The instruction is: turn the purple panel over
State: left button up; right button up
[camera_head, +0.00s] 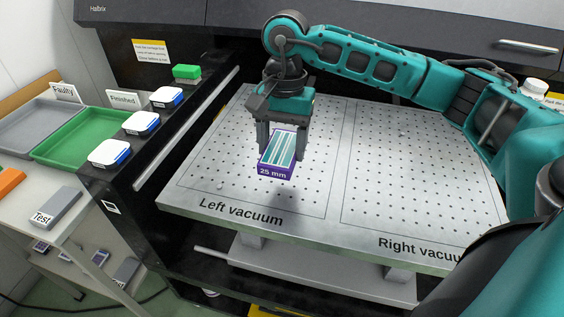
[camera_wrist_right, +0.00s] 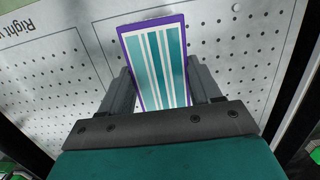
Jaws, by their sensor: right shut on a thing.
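The purple panel (camera_head: 278,153) has a teal and white striped face and a purple edge marked "25 mm". My right gripper (camera_head: 277,138) is shut on it and holds it over the left half of the perforated vacuum table (camera_head: 400,160). The striped face points up toward the head camera, and a shadow lies on the table below it. In the right wrist view, the panel (camera_wrist_right: 158,62) sits between the two fingers (camera_wrist_right: 163,88) with its striped face toward the camera. My left gripper is not in view.
The table is marked "Left vacuum" and "Right vacuum", and the rest of its surface is clear. Left of it are several white and blue buttons (camera_head: 109,152), a green tray (camera_head: 75,137) and a grey tray (camera_head: 35,125). A grey "Test" block (camera_head: 55,207) lies nearer.

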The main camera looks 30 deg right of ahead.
notch_tip(320, 180, up, 12)
jog(key=b, duration=0.4)
send_over(282, 147)
jog(key=shift+f, duration=2.75)
jog(key=o, duration=1.1)
jog(key=shift+o, duration=0.2)
